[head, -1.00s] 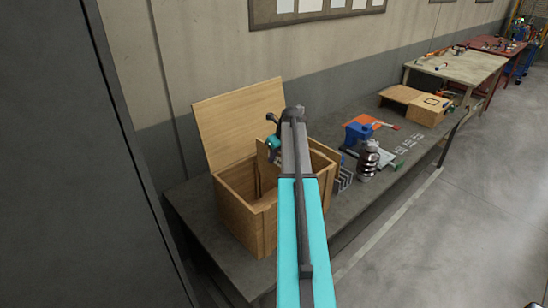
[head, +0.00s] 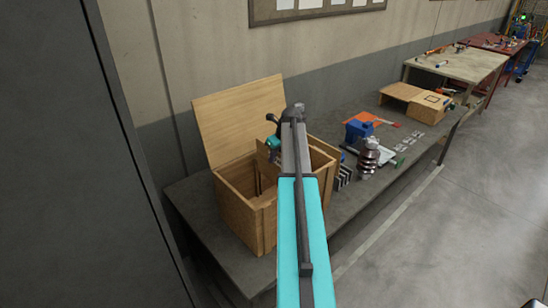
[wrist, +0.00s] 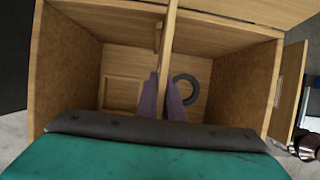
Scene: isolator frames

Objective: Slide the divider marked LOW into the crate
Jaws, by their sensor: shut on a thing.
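The open wooden crate (head: 236,213) stands on the long bench in the head view, and its inside shows in the wrist view (wrist: 66,70). My gripper (wrist: 166,103) is shut on a thin wooden divider (wrist: 168,45). The divider is seen nearly edge-on, above and partly within the crate's opening, roughly midway between its side walls. It also shows in the head view (head: 264,156), just left of my arm. How deep it sits and whether it is in a slot I cannot tell. No LOW marking is readable. My arm hides the fingertips in the head view.
The crate's raised lid (head: 240,120) leans back near the wall. A dark ring (wrist: 185,88) lies inside the crate. A dark panel fills the left side.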

